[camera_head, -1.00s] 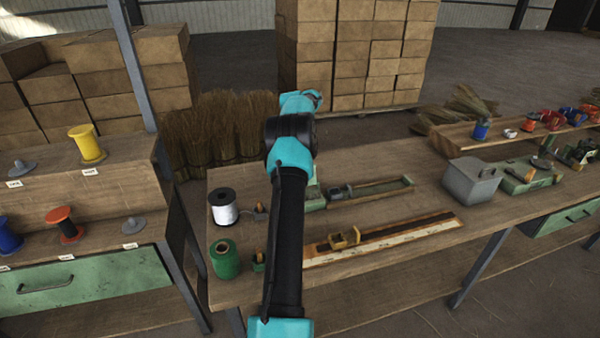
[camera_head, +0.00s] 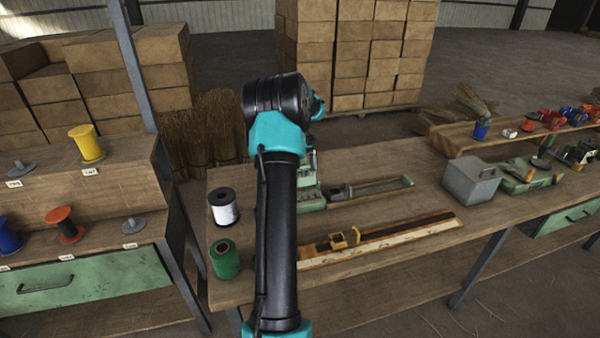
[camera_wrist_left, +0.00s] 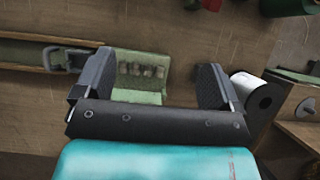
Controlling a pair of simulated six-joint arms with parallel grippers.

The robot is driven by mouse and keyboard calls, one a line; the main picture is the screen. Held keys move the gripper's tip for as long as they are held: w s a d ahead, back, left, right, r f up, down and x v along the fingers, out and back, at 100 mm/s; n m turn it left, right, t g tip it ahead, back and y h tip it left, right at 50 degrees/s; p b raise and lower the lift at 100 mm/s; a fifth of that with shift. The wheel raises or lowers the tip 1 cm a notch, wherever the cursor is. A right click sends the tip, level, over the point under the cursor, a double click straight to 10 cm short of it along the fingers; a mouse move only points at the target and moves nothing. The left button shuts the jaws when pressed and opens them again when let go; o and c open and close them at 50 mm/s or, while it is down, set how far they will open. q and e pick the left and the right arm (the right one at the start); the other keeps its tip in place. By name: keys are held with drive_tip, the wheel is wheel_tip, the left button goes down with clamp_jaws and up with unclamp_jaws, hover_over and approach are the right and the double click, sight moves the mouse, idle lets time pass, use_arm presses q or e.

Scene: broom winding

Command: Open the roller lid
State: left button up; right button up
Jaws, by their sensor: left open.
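The green roller device (camera_head: 311,196) stands on the workbench, partly hidden behind my left arm in the head view. In the left wrist view, its green body (camera_wrist_left: 140,88) shows a row of several small rollers (camera_wrist_left: 142,70) and a plain flat part below them. My left gripper (camera_wrist_left: 153,78) is open, its fingers on either side of the device in that view. I cannot tell whether they touch it. In the head view, the left gripper (camera_head: 312,160) is mostly hidden behind its own wrist. My right gripper is not in view.
A white spool (camera_head: 223,207) and a green spool (camera_head: 225,260) stand left of my arm. A long wooden guide (camera_head: 390,239) lies in front, and a grey metal box (camera_head: 469,182) stands to the right.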

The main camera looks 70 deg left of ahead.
use_arm(q)
drive_tip(key=d, duration=0.1)
drive_tip(key=s+d, duration=0.1)
drive_tip(key=d, duration=0.1)
drive_tip(key=shift+r, duration=0.1)
idle(0.4)
